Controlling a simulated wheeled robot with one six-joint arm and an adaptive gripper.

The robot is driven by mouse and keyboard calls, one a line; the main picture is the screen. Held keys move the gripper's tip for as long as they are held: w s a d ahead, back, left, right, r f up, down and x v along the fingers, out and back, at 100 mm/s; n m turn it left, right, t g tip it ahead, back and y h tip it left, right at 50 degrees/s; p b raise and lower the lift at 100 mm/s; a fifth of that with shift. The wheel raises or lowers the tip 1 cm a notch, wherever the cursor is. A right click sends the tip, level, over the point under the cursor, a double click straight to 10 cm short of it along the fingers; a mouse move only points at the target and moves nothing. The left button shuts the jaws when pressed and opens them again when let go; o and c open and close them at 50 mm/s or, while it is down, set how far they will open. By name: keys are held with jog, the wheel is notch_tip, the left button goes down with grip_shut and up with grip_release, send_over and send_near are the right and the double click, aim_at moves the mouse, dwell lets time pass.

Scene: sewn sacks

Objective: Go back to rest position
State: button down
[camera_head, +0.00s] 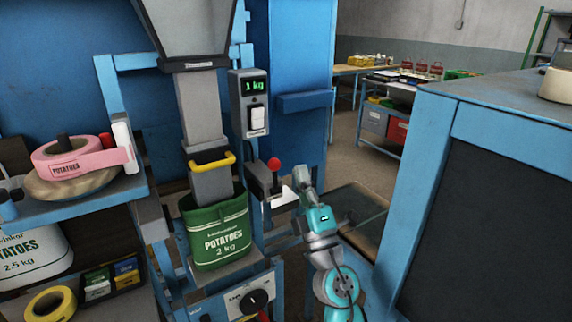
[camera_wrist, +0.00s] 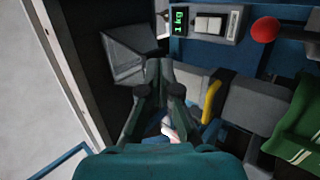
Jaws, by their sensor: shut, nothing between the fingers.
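My gripper (camera_head: 303,200) is to the right of the filling machine in the head view, with my teal arm below it. In the wrist view its dark fingers (camera_wrist: 158,70) come together and hold nothing. A green sack (camera_head: 217,238) marked POTATOES 2 kg stands upright under the grey chute (camera_head: 200,120), its mouth around the chute's lower end. The gripper is apart from the sack. The sack also shows at the right edge of the wrist view (camera_wrist: 300,135). A yellow handle (camera_head: 212,162) crosses the chute.
A red-knobbed lever (camera_head: 274,165) sticks out close to my gripper. The scale display (camera_head: 254,87) reads 1 kg. A pink POTATOES roll (camera_head: 70,158) lies on the left shelf. A blue-framed cabinet (camera_head: 470,150) stands close on the right. Open floor and a workbench (camera_head: 360,70) are behind.

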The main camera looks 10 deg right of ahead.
jog(key=s+f+m+g+h, duration=0.1)
jog(key=s+f+m+g, duration=0.55)
jog(key=s+f, duration=1.75)
jog(key=s+f+m+g, duration=0.1)
jog(key=s+f+m, duration=0.1)
jog(key=s, duration=0.7)
jog(key=s+d+f+m+g+h, duration=0.1)
jog(key=s+f+m+g, duration=0.1)
jog(key=s+m, duration=0.3)
jog(key=s+f+m+g+h, duration=0.1)
jog(key=s+f+m, duration=0.2)
jog(key=s, duration=0.9)
jog(key=shift+s+d+m, duration=0.35)
jog(key=shift+d+m, duration=0.05)
jog(key=shift+m, duration=0.25)
